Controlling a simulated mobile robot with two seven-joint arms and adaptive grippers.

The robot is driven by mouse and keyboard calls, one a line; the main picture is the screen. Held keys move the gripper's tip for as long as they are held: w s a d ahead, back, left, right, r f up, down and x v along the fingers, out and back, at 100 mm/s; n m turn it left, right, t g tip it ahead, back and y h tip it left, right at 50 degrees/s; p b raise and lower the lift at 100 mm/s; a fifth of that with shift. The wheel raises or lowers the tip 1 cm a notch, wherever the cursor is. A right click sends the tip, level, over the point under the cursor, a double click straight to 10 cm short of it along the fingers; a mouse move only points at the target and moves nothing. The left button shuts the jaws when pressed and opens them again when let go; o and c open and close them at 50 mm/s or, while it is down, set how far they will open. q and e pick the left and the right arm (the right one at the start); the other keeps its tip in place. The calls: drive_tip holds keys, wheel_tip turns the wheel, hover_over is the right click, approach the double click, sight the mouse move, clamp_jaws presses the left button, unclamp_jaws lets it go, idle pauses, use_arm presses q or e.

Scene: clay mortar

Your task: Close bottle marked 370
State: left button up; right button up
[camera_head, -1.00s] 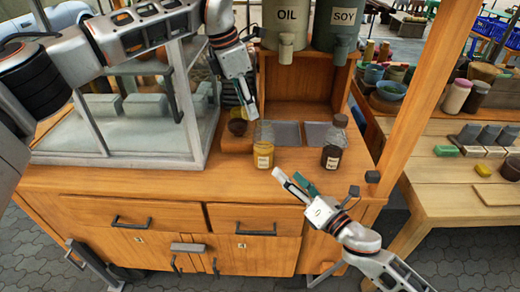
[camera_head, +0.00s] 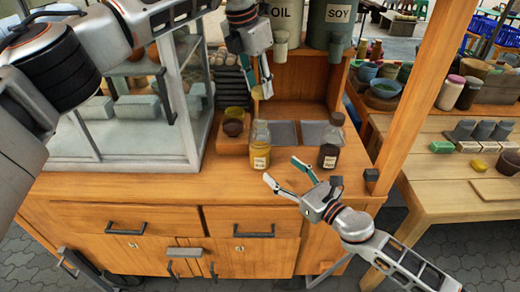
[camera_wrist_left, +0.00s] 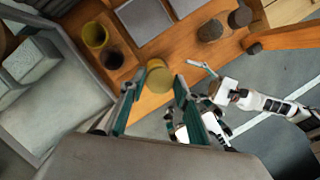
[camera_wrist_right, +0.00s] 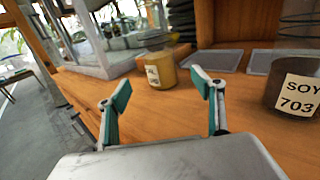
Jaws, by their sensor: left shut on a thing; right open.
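A clear glass bottle with yellow contents (camera_head: 260,147) stands upright on the wooden counter. Its label shows in the right wrist view (camera_wrist_right: 158,70), too blurred to read. A dark bottle (camera_head: 330,143), labelled SOY 703 in the right wrist view (camera_wrist_right: 293,88), stands to its right. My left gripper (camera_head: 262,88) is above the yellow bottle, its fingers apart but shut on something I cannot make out. In the left wrist view, a yellow disc (camera_wrist_left: 158,77) shows between its fingertips. My right gripper (camera_head: 282,171) is open and empty, low in front of the bottles.
A yellow cup (camera_head: 235,112) and a dark cup (camera_head: 232,128) stand left of the bottle. Grey slabs (camera_head: 280,133) lie behind it. A glass case (camera_head: 120,140) is at left, and OIL and SOY tanks (camera_head: 328,25) are above. A wooden post (camera_head: 425,85) rises at right.

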sight(267, 158)
drive_tip(key=x, duration=1)
drive_tip(key=shift+w+a, duration=0.2)
drive_tip(key=shift+w, duration=0.1)
drive_tip(key=c, duration=1.7)
use_arm(q)
drive_tip(key=shift+f, duration=2.5)
